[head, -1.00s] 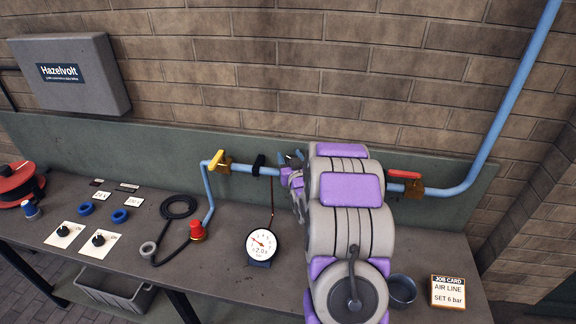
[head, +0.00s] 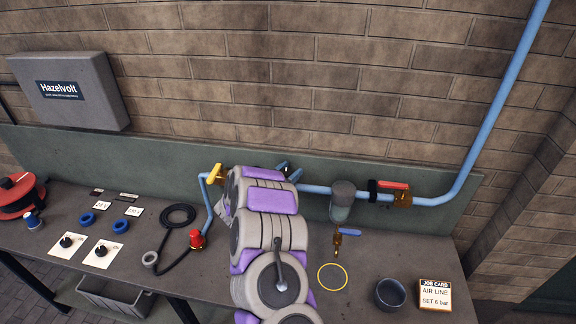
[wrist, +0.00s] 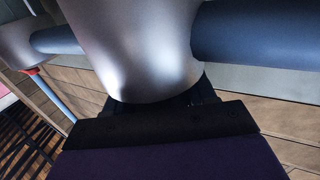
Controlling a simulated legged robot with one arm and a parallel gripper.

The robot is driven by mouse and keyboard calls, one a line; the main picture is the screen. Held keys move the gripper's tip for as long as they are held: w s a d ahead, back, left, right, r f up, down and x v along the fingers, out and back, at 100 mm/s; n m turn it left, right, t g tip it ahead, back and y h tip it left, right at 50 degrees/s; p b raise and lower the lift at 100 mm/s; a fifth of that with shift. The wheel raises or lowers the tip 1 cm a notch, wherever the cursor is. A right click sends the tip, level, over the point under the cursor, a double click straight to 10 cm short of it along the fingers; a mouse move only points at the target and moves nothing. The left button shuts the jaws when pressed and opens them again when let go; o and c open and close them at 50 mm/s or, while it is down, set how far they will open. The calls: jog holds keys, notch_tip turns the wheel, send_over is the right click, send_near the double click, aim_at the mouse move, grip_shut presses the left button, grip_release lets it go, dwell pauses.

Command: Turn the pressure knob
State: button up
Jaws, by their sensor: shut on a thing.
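In the wrist view, my gripper (wrist: 160,104) is shut on a smooth grey metallic rounded part (wrist: 135,50). Its dark jaws sit at the part's lower end, and their tips are hidden behind it. Blue pipe (wrist: 258,38) shows on both sides of this part. In the head view, my gripper (head: 289,171) is at the blue pipe (head: 317,189) along the bench's back panel, mostly hidden by my arm. No pressure knob shows clearly, and I cannot tell whether the held part is the knob. A job card (head: 435,295) reads "AIR LINE SET 6 bar".
A grey cylinder (head: 343,200) with a brass fitting hangs on the pipe to the right. A red-handled valve (head: 402,197) is beyond it, and a yellow-handled valve (head: 215,174) is left. My arm hides the round gauge.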

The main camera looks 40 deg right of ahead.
jog(key=m+g, duration=0.2)
jog(key=g, duration=0.1)
jog(key=shift+r, duration=0.15)
jog(key=m+g+b, duration=0.1)
jog(key=g, duration=0.1)
jog(key=shift+s+m+g, duration=0.15)
jog(key=shift+m+g, duration=0.15)
jog(key=shift+m, duration=0.1)
jog(key=m+g+b, duration=0.1)
jog(key=g+b, duration=0.1)
jog(key=m+g+b, duration=0.1)
jog(key=g, duration=0.1)
jog(key=shift+s+m, duration=0.25)
jog(key=shift+m, duration=0.05)
jog(key=shift+a+m+g+y+b, duration=0.1)
jog(key=shift+m+g+y+b, duration=0.2)
jog(key=shift+g+y, duration=0.1)
jog(key=shift+r+g, duration=0.1)
jog(key=shift+g, duration=0.2)
jog(key=shift+m, duration=0.3)
jog(key=o, duration=0.7)
jog(key=shift+c, duration=0.2)
jog(key=shift+o, duration=1.4)
jog(key=shift+s, duration=0.1)
jog(key=shift+n+p, duration=0.3)
jog(key=shift+n, duration=0.1)
